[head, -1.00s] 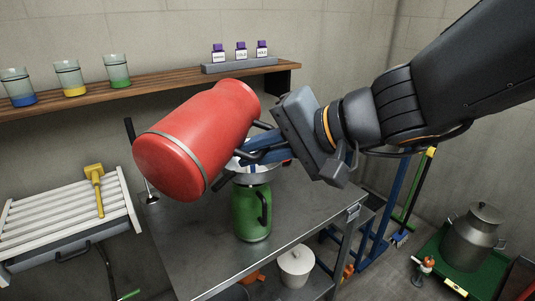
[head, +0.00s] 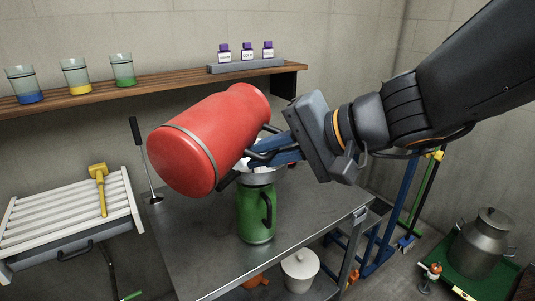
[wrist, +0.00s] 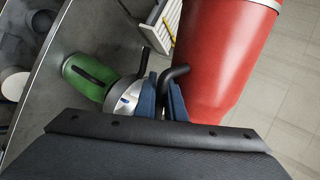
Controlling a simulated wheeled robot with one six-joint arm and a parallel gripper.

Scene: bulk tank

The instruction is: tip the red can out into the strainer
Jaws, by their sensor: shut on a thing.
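The red can (head: 205,140) is held in the air by its dark handle, strongly tilted, with its base toward the lower left and its neck toward the upper right. My gripper (head: 262,153) is shut on that handle; the blue fingers also show in the wrist view (wrist: 163,100). The metal strainer (head: 262,176) sits on top of the green can (head: 257,212), which stands upright on the steel table. The red can hides much of the strainer. Something white shows inside the strainer, and the red can's mouth faces away, so I cannot see into it.
The steel table (head: 200,255) has free room left of the green can. A long-handled tool (head: 139,150) stands at its back left corner. A shelf (head: 170,93) with glasses and small bottles runs along the wall. A white slatted rack (head: 60,215) is at left.

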